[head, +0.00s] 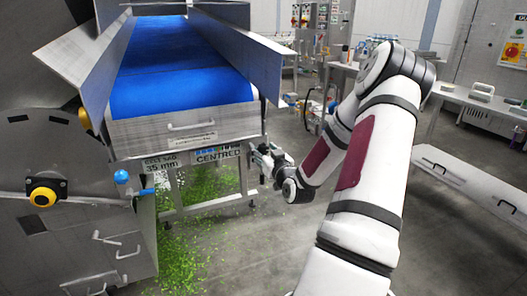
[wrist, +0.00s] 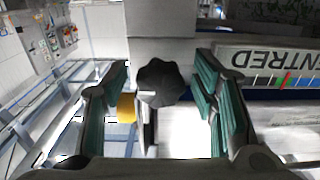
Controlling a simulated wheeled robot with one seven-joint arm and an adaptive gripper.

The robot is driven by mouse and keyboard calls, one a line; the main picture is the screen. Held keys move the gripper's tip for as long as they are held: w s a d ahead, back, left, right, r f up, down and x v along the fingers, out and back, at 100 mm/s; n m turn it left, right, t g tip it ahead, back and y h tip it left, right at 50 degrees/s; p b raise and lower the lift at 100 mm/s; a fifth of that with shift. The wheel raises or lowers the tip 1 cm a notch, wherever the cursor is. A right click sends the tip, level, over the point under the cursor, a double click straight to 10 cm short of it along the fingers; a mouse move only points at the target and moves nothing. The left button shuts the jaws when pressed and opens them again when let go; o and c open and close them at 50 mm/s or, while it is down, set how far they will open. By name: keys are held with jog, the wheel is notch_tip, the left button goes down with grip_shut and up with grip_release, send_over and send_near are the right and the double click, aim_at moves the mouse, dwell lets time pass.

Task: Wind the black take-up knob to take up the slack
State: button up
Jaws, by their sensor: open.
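The black take-up knob (wrist: 161,83) has a lobed rim and shows in the wrist view, between and beyond the fingers of my gripper (wrist: 158,105). The fingers have green pads, stand wide apart and do not touch the knob. In the head view my gripper (head: 262,158) is beside the front right corner of the conveyor, just right of the "CENTRED" label (head: 218,155). The knob cannot be made out there. The blue belt (head: 180,75) lies on the conveyor above.
A scale with a red mark (wrist: 285,80) is right of the knob. A yellow part (wrist: 126,108) shows behind the left finger. Green scraps (head: 185,250) litter the floor.

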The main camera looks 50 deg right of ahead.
jog(key=c, duration=1.2)
jog(key=shift+o, duration=0.2)
jog(key=shift+m, duration=0.4)
jog(key=m+p, duration=0.3)
jog(key=m, duration=0.2)
jog(key=shift+r+m+p, duration=0.15)
jog(key=shift+m+p, duration=0.15)
jog(key=m+p, duration=0.4)
jog(key=m, duration=0.2)
jog(key=m+p, duration=0.4)
jog(key=m, duration=0.3)
jog(key=shift+m, duration=0.3)
jog(key=m+p, duration=0.2)
jog(key=m, duration=0.2)
jog(key=shift+m+p, duration=0.4)
jog(key=shift+m, duration=1.5)
